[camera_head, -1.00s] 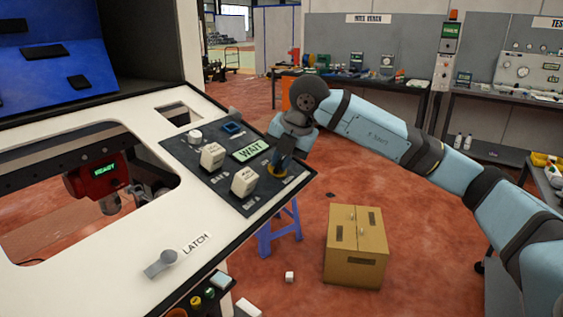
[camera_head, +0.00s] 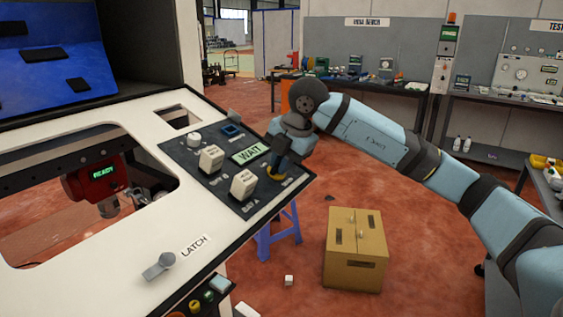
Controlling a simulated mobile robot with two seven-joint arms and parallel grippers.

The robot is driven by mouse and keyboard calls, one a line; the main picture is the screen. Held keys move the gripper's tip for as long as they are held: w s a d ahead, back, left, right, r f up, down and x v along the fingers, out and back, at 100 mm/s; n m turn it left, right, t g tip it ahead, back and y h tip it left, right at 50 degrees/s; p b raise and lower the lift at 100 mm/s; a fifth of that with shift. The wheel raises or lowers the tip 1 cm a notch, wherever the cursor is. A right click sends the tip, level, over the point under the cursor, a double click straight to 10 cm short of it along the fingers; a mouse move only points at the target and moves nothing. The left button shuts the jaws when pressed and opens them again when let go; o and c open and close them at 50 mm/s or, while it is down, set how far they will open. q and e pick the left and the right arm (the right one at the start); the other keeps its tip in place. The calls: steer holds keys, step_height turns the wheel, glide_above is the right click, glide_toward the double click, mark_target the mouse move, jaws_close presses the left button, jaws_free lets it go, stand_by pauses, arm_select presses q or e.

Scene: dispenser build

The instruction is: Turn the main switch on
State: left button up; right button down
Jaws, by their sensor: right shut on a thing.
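The dark control panel (camera_head: 228,195) sits at the right side of the white machine top. The main switch (camera_head: 274,177), with a yellow base, is at the panel's right edge. My right gripper (camera_head: 278,167) reaches down onto it from above and is shut on it. The fingers hide most of the switch's handle, so its exact angle cannot be read. A green display (camera_head: 249,153) beside it reads WAIT. My left gripper is not in view.
A grey latch handle (camera_head: 160,266) is at the front left. A cardboard box (camera_head: 356,250) stands on the open floor.

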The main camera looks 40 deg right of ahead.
steer(key=c, duration=1.2)
jaws_free()
steer(key=shift+o, duration=0.2)
steer(key=shift+r, duration=0.1)
steer(key=v, duration=1.3)
steer(key=shift+r, duration=0.35)
steer(key=shift+s, duration=0.1)
steer(key=shift+s+f, duration=0.1)
